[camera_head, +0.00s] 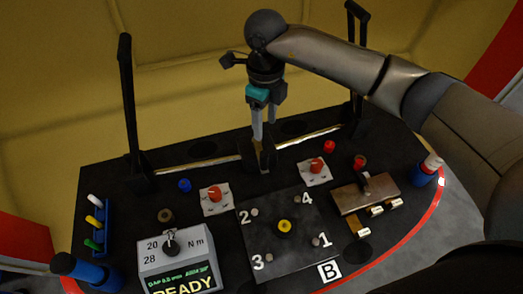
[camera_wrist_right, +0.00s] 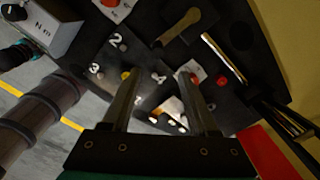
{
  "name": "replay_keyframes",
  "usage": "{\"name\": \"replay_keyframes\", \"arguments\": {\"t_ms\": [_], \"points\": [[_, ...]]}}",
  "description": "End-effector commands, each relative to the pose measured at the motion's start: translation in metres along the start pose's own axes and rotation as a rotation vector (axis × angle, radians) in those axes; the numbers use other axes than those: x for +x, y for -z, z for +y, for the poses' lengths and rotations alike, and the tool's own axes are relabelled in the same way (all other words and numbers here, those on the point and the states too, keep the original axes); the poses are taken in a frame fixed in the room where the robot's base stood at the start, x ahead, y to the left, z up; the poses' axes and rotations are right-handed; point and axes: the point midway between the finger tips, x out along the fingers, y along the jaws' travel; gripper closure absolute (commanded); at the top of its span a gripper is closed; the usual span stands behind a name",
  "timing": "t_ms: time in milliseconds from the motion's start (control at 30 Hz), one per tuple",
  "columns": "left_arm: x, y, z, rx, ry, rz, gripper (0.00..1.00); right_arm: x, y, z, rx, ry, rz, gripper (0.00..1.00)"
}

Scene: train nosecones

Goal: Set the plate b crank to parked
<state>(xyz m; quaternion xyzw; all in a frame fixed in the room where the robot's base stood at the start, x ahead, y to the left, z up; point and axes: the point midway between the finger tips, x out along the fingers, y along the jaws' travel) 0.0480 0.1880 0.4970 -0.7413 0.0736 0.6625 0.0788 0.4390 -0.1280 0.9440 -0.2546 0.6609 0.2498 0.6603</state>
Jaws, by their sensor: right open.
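The dark square plate (camera_head: 265,250) has a B label (camera_head: 330,271) at its front corner, marks 1 to 4 and a yellow knob (camera_head: 285,226) at its middle. The knob also shows in the right wrist view (camera_wrist_right: 126,75). A brass-coloured lever (camera_wrist_right: 182,26) sits on a dark block behind the plate; I cannot tell whether it is the plate b crank. My right gripper (camera_head: 264,136) points down above this block in the head view. In the right wrist view its fingers (camera_wrist_right: 160,72) are apart with nothing held between them. My left gripper is not in view.
Red knobs (camera_head: 214,194) (camera_head: 316,165) on white cards flank the plate. A brown plate (camera_head: 363,193) with a dark handle lies right. A READY meter box (camera_head: 180,262) stands front left, beside a blue rack (camera_head: 96,222). Two tall black posts (camera_head: 127,110) (camera_head: 357,60) rise behind.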

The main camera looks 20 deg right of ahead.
Motion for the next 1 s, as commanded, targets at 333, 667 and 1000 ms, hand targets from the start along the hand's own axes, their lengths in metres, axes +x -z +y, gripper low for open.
{"name": "replay_keyframes", "arguments": {"t_ms": [333,667,1000], "points": [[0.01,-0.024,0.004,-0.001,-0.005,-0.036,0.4,0.071,0.0,0.003,-0.001,-0.008,0.002,0.4],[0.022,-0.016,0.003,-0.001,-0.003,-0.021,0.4,0.131,-0.001,0.004,-0.003,-0.008,-0.001,0.4],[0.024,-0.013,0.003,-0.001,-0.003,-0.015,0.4,0.146,-0.001,0.003,-0.002,-0.006,-0.003,0.4]]}}
